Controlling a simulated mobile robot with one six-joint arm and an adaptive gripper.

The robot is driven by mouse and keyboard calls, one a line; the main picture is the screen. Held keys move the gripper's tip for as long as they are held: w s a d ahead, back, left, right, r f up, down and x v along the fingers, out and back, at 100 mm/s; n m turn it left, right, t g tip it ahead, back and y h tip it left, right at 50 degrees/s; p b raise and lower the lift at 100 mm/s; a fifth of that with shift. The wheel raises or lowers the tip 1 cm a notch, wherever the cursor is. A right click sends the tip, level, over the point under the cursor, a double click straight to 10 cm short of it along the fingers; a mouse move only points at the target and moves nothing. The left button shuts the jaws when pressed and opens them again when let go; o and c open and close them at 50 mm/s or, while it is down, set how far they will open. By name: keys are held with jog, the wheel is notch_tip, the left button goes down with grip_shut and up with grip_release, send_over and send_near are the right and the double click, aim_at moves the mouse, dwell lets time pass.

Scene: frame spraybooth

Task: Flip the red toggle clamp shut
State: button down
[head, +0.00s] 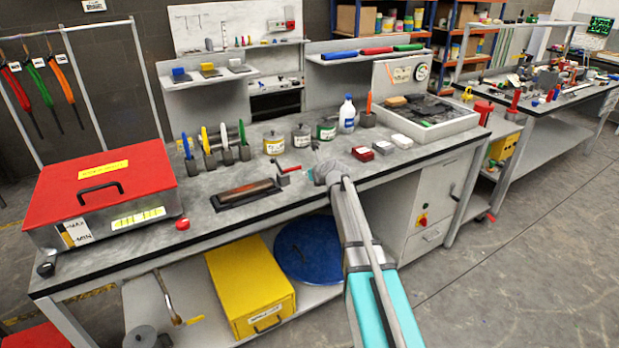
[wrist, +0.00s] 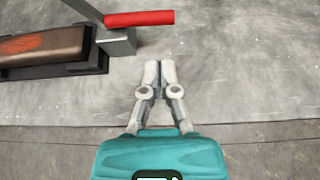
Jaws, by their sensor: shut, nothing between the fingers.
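The toggle clamp's red handle (head: 290,169) lies nearly level at the right end of a dark fixture (head: 228,204) on the grey bench. The wrist view shows the red handle (wrist: 140,18) at the top, pointing right from a grey metal block (wrist: 118,42). A brown bar (wrist: 40,45) with a reddish patch lies in the fixture, left of the block. My gripper (wrist: 159,68) is shut and empty over bare bench, below the handle's free end in the picture and apart from it. In the head view my wrist hides most of the fingers.
A red-lidded box (head: 60,185) stands at the bench's left. Several tins (head: 300,138) and upright coloured tools stand behind the clamp. A small red box (head: 362,153) lies to the right. The bench front edge passes under my arm; bare bench lies around my fingers.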

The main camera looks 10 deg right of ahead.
aim_at(301, 182)
jog(key=shift+b+x, duration=1.5)
jog(key=shift+x, duration=1.95)
jog(key=shift+d, duration=0.2)
jog(key=shift+d+r, duration=0.1)
jog(key=shift+d, duration=0.1)
jog(key=shift+h, duration=0.3)
